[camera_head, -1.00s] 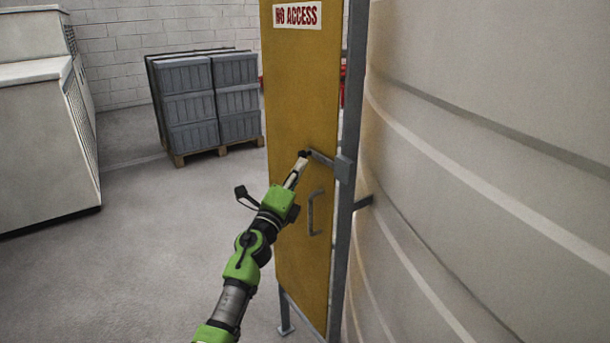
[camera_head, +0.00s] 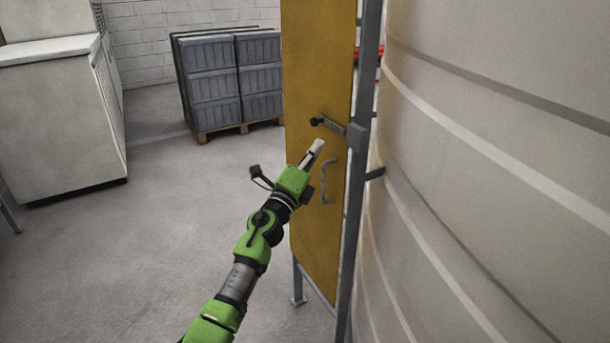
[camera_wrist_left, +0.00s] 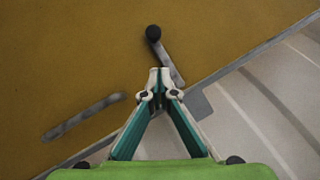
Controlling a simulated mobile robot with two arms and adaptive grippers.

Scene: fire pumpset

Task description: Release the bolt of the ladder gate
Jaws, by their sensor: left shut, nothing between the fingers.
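The yellow ladder gate (camera_head: 318,90) stands upright beside a grey metal post (camera_head: 362,110). Its bolt (camera_head: 332,126) is a grey bar with a black knob (camera_head: 314,122), reaching from the gate to a bracket on the post. In the left wrist view the black knob (camera_wrist_left: 153,33) and bar (camera_wrist_left: 168,62) lie just beyond my fingertips. A grey pull handle (camera_head: 323,182) sits below the bolt; it also shows in the left wrist view (camera_wrist_left: 82,116). My left gripper (camera_head: 317,146) is shut and empty, just below the bolt. My right gripper does not show.
A large pale curved tank (camera_head: 480,170) fills the right side close to the post. Grey crates (camera_head: 235,78) on a pallet stand behind. A white cabinet (camera_head: 60,120) is at the left. The floor between is clear.

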